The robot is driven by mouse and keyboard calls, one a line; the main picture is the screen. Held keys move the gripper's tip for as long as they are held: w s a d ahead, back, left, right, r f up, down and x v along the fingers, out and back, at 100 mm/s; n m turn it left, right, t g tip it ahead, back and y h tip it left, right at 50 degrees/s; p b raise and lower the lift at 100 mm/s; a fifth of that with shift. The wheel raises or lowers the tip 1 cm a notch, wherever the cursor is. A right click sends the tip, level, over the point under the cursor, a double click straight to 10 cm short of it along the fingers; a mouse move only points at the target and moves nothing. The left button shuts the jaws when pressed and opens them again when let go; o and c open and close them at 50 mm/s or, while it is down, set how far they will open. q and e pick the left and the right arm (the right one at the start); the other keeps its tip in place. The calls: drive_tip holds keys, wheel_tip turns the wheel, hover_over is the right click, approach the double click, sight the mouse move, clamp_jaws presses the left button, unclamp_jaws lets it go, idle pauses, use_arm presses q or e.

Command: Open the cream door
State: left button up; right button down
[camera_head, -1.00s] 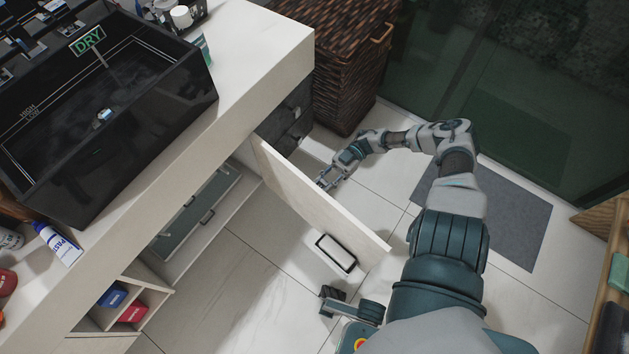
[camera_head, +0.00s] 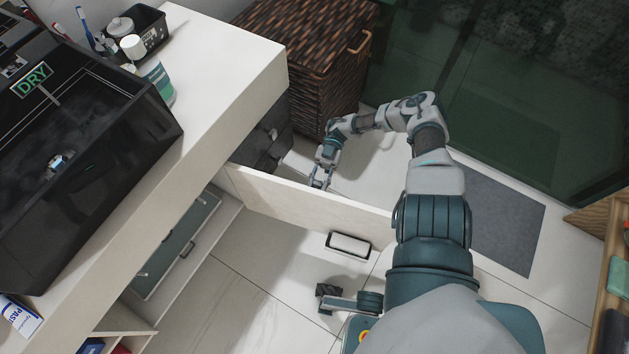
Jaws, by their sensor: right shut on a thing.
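The cream door (camera_head: 290,200) stands swung out from the cabinet under the white counter, with its top edge running from the cabinet front to beside my right arm. My right gripper (camera_head: 319,182) is at the door's far face, close to its top edge, and is shut on the door. The exact spot of its hold is partly hidden behind the panel. My left gripper is not in view.
The white counter (camera_head: 225,60) carries a black sink (camera_head: 90,150). A wicker basket (camera_head: 300,70) stands beyond the door, with a grey mat (camera_head: 495,220) at the right. A white, dark-framed item (camera_head: 348,245) is on the door's near side. Open tiled floor (camera_head: 250,290) lies below.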

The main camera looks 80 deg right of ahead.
drive_tip(key=shift+w+d+r, duration=0.15)
drive_tip(key=shift+w+r, duration=0.05)
drive_tip(key=shift+w, duration=0.05)
drive_tip(key=c, duration=1)
unclamp_jaws()
drive_tip(key=shift+o, duration=0.6)
drive_tip(key=shift+f, duration=0.1)
drive_tip(key=shift+s, duration=0.1)
drive_tip(key=d, duration=0.7)
drive_tip(key=shift+s+d, duration=0.25)
drive_tip(key=shift+s, duration=0.15)
drive_tip(key=shift+f, duration=0.1)
